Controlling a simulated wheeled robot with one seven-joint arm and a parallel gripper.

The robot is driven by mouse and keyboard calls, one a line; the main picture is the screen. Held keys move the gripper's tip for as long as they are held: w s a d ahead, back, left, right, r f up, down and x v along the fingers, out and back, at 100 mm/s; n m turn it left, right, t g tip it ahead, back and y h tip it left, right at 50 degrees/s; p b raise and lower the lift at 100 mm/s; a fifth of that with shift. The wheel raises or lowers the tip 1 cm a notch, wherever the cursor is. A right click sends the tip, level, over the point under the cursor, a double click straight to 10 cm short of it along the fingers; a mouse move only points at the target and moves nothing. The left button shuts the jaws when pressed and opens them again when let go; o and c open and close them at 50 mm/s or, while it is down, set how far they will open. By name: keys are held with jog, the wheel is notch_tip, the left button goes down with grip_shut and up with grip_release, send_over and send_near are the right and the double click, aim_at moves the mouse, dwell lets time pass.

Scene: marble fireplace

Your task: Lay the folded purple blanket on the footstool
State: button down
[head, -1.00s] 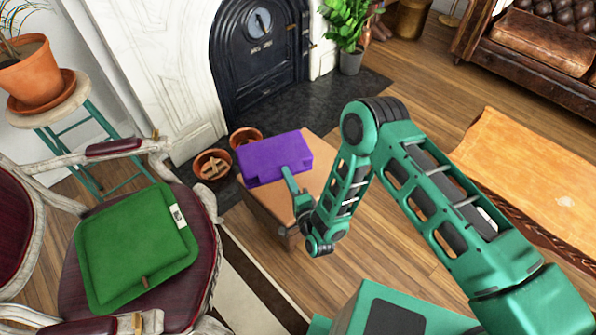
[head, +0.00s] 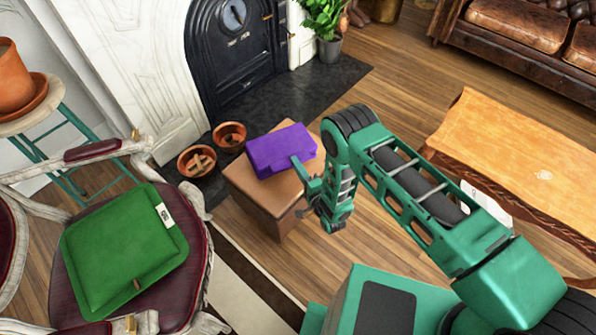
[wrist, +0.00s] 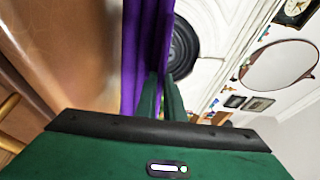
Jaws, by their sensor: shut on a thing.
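The folded purple blanket (head: 280,148) is over the top of the brown footstool (head: 243,184), towards its far right part. I cannot tell whether it touches the top. My gripper (head: 297,164) is shut on the blanket's near edge, and the arm reaches in from the right. In the wrist view, my gripper's fingers (wrist: 163,92) close on the purple blanket (wrist: 133,55). A smooth brown surface, apparently the footstool top (wrist: 75,45), lies close on the left. The blanket hides part of the footstool top.
Two terracotta bowls (head: 197,160) stand by the hearth (head: 275,95), just behind the footstool. An armchair with a green cushion (head: 122,247) is at the left. A wooden coffee table (head: 520,160) is at the right.

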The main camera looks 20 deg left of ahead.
jog(key=shift+f, duration=1.85)
jog(key=c, duration=1.9)
grip_release()
jog(key=shift+o, duration=0.2)
